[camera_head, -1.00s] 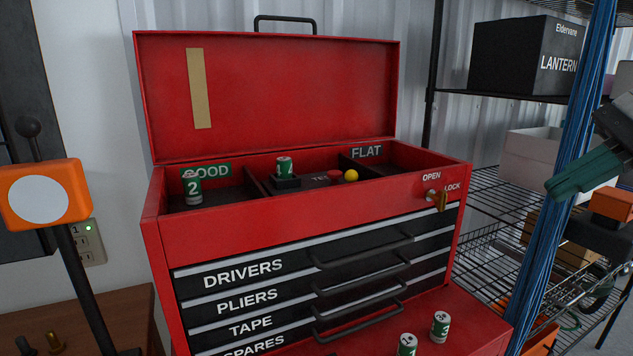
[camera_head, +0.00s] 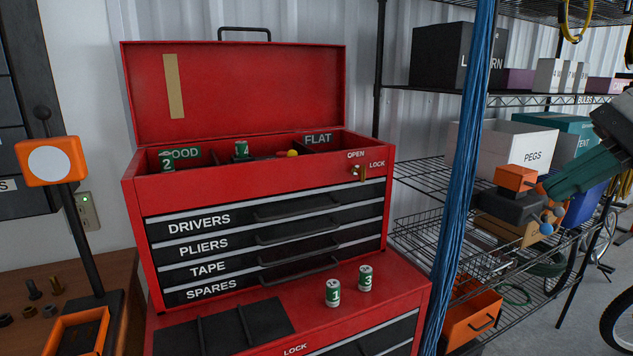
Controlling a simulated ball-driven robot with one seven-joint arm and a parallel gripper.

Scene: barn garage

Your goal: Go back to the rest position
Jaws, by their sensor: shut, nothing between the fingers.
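My gripper (camera_head: 549,190) is at the right edge of the view, its green fingers together and empty, pointing left. It appears in front of the wire shelving (camera_head: 440,183), apart from the red toolbox (camera_head: 230,95). The toolbox stands with its lid up. In its top compartments are a green battery marked 2 (camera_head: 167,162), another green battery (camera_head: 242,150) and a yellow ball (camera_head: 292,153). Two green batteries (camera_head: 333,292) (camera_head: 365,278) stand upright on the red lower chest.
A blue cable bundle (camera_head: 462,190) hangs between the toolbox and the shelving. The shelves hold a white PEGS box (camera_head: 500,145) and an orange drawer (camera_head: 472,318). A wheel (camera_head: 620,318) is at the lower right. A wooden bench (camera_head: 30,325) is at the left.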

